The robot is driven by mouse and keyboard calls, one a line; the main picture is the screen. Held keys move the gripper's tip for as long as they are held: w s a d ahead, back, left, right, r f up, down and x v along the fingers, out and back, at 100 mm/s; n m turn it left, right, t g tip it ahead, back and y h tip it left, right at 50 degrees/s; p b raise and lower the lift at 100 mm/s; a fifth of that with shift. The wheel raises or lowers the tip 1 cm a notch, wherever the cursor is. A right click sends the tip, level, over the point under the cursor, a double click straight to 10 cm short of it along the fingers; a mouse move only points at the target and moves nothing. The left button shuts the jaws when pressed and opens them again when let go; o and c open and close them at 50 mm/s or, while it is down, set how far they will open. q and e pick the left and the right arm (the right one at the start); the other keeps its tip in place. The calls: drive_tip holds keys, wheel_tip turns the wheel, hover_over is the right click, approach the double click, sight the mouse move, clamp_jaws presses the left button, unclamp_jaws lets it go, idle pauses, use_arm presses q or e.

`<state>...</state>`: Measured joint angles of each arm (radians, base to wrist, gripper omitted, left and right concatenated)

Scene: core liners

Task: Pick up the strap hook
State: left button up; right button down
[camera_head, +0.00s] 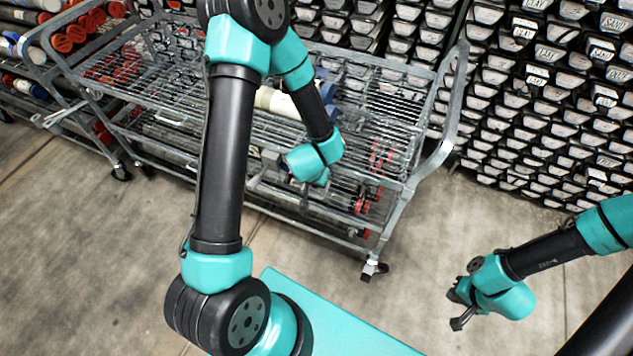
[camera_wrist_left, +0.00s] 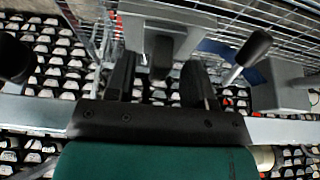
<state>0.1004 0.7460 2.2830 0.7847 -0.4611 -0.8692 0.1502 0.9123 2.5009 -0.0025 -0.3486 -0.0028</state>
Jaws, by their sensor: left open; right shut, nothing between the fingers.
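My left gripper (camera_wrist_left: 160,85) is open in the left wrist view, its two dark fingers apart. A grey block with a black tab (camera_wrist_left: 160,58) shows between and beyond the fingers; I cannot tell whether it is the strap hook or whether the fingers touch it. A black-ended lever (camera_wrist_left: 248,54) and another grey block (camera_wrist_left: 287,92) are to its right. In the head view my left wrist is low over the cart's front side, and the gripper is too small there to read clearly. My right gripper (camera_head: 459,310) is shut and empty, over bare floor at the right.
A metal wire cart (camera_head: 415,180) on wheels stands in the middle. A white cylinder (camera_head: 274,102) lies on it, partly behind my left arm. Stacked core trays (camera_head: 545,90) fill the back and right. Red-capped tubes (camera_head: 68,37) are at upper left. The concrete floor (camera_head: 400,310) is open in front.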

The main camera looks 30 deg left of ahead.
use_arm(q)
drive_tip(key=shift+w+f, duration=0.25)
drive_tip(key=shift+f, duration=0.3)
drive_tip(key=shift+c, duration=0.2)
clamp_jaws()
